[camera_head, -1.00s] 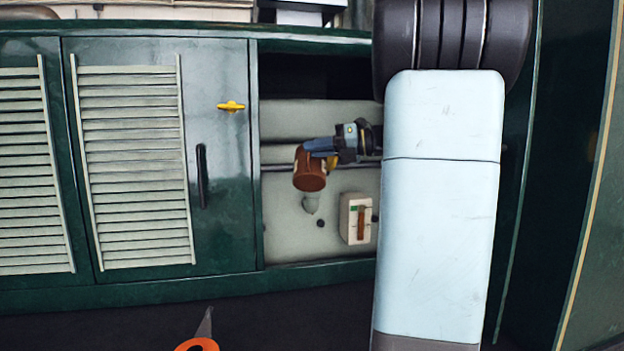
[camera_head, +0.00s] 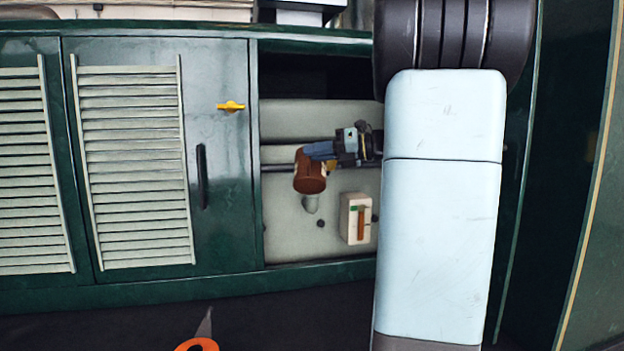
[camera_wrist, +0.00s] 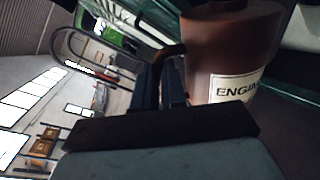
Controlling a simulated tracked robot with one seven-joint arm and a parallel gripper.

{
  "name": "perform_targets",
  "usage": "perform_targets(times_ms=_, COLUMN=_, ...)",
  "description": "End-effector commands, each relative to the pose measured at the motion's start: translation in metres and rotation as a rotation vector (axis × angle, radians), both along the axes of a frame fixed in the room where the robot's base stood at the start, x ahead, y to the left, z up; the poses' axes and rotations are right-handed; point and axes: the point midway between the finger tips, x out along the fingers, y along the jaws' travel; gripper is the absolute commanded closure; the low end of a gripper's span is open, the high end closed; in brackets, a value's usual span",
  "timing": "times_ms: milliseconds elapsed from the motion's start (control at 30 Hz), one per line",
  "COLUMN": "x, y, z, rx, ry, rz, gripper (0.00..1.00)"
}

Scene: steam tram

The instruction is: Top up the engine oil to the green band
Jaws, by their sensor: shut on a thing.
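My gripper (camera_head: 328,155) is shut on the brown oil can (camera_head: 310,170) inside the open engine compartment. The can hangs tilted just above a pale filler cup (camera_head: 310,204), and I cannot tell whether they touch or whether oil is flowing. In the wrist view the can (camera_wrist: 228,50) shows a cream label reading "ENGIN", its end cut off. The gauge (camera_head: 355,219) is a cream box on the back wall, right of the cup. It has a short green mark near its top left and an orange-brown column whose top is about level with that mark.
A louvred green door (camera_head: 222,180) with a black handle and a yellow latch (camera_head: 230,106) is left of the opening. A pipe (camera_head: 275,168) crosses behind the can. An orange-handled object (camera_head: 197,344) is at the bottom edge. My arm covers the right side.

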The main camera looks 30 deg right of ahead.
Motion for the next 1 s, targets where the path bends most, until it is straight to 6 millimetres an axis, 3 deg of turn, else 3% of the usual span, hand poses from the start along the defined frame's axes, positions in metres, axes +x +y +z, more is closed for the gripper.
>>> perform_targets(times_ms=1000, x=-0.0030, y=0.0019, z=-0.0086, rx=-0.027, ry=-0.043, rz=0.000, gripper=1.00)
